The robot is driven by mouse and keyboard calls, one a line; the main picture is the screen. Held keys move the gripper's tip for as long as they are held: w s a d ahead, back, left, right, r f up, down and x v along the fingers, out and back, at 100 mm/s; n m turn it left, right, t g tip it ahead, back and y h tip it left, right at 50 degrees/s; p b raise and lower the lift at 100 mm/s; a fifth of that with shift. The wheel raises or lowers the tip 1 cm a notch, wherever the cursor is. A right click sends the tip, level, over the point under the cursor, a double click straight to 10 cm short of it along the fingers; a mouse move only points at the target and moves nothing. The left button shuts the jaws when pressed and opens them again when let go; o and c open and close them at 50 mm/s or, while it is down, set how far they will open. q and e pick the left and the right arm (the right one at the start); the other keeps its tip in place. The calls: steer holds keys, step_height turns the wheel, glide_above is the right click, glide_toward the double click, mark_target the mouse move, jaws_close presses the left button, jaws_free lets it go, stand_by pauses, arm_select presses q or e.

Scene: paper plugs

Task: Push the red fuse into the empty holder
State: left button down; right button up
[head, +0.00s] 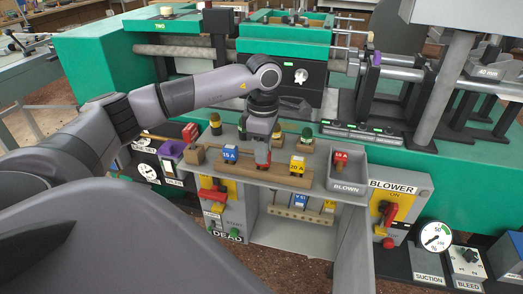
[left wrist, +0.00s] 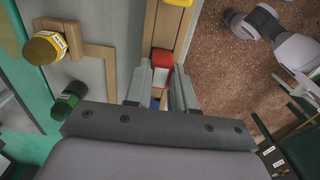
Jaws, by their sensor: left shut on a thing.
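My left gripper (head: 263,148) points down at the wooden rack (head: 282,180) on the shelf. It is shut on a red fuse (head: 262,157), between a blue 15 A fuse (head: 230,154) and a yellow 20 A fuse (head: 297,166). In the left wrist view the red fuse (left wrist: 161,62) shows red and white between the fingers (left wrist: 160,88). I cannot tell whether it is clear of the rack. Below, the open box holds a pale holder strip (head: 284,212) with a blue fuse (head: 299,201) and a yellow fuse (head: 329,207). The empty holder is not clearly distinguishable.
A grey tray marked BLOWN (head: 347,188) holds another red fuse (head: 340,160) to the right. Yellow-topped and green-topped jars stand behind the rack. Red-handled switches flank the box; its open door (head: 355,240) projects forward at the right.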

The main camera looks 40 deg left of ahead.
arm_select(q)
steer(key=shift+r, duration=0.1)
steer(key=shift+r+p, duration=2.05)
steer(key=shift+r, duration=0.4)
